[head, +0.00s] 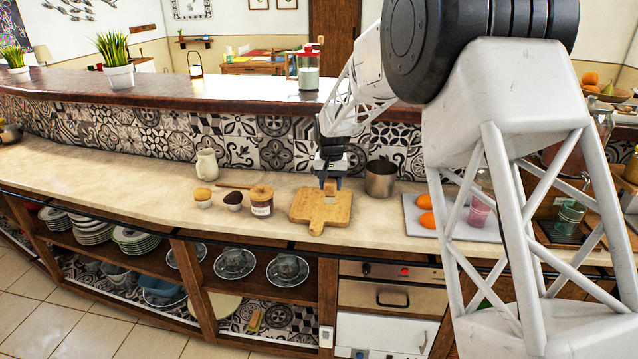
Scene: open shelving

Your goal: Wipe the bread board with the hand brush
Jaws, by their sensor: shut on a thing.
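The bread board (306,210) is a light wooden paddle board lying flat on the counter, its short handle toward the front edge. My gripper (330,183) points down over the board's back part. It is shut on the hand brush (330,189), a small tan block with a paler lower part. The brush is upright over the board's back right area. It looks very close to the board's surface, but I cannot tell whether it touches. The gripper hides the brush's top.
To the right are a metal pot (381,179) and a pale tray (411,213) with orange items and a pink cup. A tiled wall (275,140) rises behind.

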